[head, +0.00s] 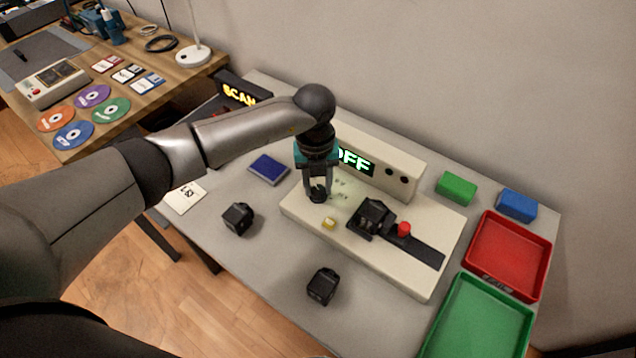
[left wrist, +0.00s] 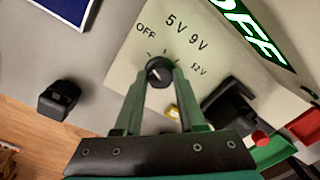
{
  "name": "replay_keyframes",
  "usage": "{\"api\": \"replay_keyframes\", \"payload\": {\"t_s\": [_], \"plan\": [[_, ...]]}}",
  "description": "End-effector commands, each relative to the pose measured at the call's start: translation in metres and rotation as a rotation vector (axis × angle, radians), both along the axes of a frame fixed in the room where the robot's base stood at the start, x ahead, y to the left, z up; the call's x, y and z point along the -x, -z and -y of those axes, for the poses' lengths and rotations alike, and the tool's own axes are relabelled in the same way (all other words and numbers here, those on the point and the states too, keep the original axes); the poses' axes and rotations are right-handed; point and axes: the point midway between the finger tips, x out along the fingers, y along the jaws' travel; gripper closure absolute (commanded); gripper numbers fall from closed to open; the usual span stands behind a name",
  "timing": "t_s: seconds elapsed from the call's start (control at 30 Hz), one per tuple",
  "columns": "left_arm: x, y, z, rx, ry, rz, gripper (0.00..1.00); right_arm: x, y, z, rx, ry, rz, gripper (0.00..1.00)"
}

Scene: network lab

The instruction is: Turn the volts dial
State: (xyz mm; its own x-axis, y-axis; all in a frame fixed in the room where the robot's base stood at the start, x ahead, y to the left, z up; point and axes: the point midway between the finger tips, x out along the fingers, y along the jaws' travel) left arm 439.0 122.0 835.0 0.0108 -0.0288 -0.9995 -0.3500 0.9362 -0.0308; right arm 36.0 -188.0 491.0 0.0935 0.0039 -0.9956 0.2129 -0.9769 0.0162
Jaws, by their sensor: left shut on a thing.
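The volts dial (left wrist: 159,72) is a round black knob on the cream panel (head: 300,214), with OFF, 5V, 9V and 12V printed around it. My left gripper (head: 318,192) comes down over the dial, and its fingers are shut on the knob in the left wrist view (left wrist: 158,82). A pale pointer mark on the knob is small, and I cannot tell exactly which label it faces. The display (head: 356,161) behind reads OFF in green; its left edge is hidden by my gripper. My right gripper is not in view.
On the panel are a yellow button (head: 329,223), a black fixture (head: 372,218) and a red knob (head: 404,229). Black blocks (head: 238,218) lie in front. A red tray (head: 546,262) and green tray (head: 524,318) stand at right. A blue card (head: 268,169) lies left.

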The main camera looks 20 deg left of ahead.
Motion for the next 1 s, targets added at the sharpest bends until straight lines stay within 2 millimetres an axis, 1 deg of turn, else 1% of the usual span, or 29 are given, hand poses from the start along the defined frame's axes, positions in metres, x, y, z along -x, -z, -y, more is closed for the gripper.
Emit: {"api": "replay_keyframes", "payload": {"t_s": [0.27, 0.47, 0.67, 1.0], "plan": [[-0.001, 0.000, 0.000, 0.000, 0.010, 0.001, 1.00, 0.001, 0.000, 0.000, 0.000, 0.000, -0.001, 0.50], [-0.001, 0.000, 0.000, -0.001, 0.076, 0.002, 1.00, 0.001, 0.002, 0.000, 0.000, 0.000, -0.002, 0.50], [-0.001, 0.000, -0.001, -0.001, 0.214, 0.003, 1.00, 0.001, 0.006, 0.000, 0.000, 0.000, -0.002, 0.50], [-0.002, 0.000, 0.000, -0.001, 0.511, 0.003, 1.00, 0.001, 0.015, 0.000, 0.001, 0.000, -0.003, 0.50]]}}
